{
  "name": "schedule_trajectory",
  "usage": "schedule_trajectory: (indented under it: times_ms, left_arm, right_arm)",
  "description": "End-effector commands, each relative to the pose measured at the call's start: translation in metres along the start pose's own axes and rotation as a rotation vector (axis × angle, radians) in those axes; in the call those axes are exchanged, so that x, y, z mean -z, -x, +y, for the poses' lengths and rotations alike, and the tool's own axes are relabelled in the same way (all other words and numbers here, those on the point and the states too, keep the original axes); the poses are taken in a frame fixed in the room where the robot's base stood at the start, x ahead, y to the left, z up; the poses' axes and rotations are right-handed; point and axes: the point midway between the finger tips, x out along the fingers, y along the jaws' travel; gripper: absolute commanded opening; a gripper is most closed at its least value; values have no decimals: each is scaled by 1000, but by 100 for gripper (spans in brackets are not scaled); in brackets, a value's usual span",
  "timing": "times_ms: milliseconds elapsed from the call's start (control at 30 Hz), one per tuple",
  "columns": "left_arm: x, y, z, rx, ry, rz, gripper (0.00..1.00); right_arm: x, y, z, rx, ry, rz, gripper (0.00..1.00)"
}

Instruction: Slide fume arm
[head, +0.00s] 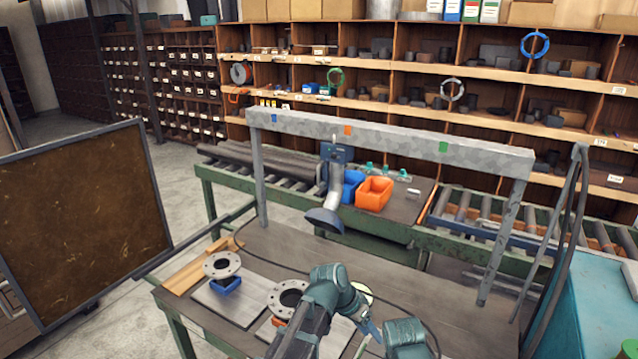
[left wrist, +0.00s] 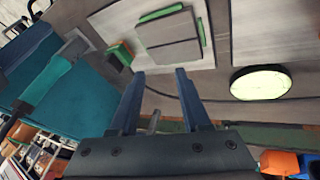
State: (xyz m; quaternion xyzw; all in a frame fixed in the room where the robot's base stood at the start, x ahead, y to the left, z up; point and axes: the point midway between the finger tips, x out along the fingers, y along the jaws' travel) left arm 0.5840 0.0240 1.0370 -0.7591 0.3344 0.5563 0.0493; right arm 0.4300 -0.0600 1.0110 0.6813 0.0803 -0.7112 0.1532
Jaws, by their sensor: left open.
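The fume arm is a pale bent duct (head: 334,188) with a dark blue-grey hood (head: 325,221) at its lower end. It hangs from a blue carriage (head: 337,153) on the grey overhead rail (head: 400,141). The rail has a blue mark (head: 274,117), an orange mark (head: 348,130) and a green mark (head: 443,147); the carriage hangs just under the orange one. My left gripper (head: 374,328) is low over the bench, well below and to the right of the hood. The left wrist view shows its two fingers (left wrist: 160,75) apart with nothing between them. My right gripper does not show.
Two flanges, left (head: 222,265) and middle (head: 290,298), lie over plates on the bench (head: 440,290). A pale disc (left wrist: 260,83) lies near my left gripper. An orange bin (head: 374,194) stands behind the rail. Rail posts stand at both ends.

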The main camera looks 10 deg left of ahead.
Motion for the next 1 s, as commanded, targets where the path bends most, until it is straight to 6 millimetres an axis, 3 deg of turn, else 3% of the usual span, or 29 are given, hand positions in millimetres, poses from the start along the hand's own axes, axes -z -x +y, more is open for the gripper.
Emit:
schedule_trajectory:
  times_ms: [33,167,200,333,400,500,600,700,867,1000]
  left_arm:
    - [43,14,-32,-37,-25,123,47]
    - [120,67,-104,-63,-112,464,47]
    - [139,89,-130,-46,-133,568,47]
    - [178,166,-218,65,-172,862,47]
    - [186,202,-257,135,-179,974,47]
    - [188,241,-299,221,-179,1084,47]
    - [187,265,-324,278,-176,1147,47]
    - [185,277,-335,307,-173,1174,47]
    - [186,278,-336,313,-174,1180,47]
    - [198,273,-338,309,-176,1178,47]
  right_arm:
    - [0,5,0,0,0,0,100]
    - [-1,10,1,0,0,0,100]
    - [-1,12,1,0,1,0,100]
    - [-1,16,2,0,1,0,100]
    - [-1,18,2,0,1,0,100]
    - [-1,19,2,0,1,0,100]
    - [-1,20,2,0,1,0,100]
    - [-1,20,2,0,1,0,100]
    - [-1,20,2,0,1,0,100]
    - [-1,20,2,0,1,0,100]
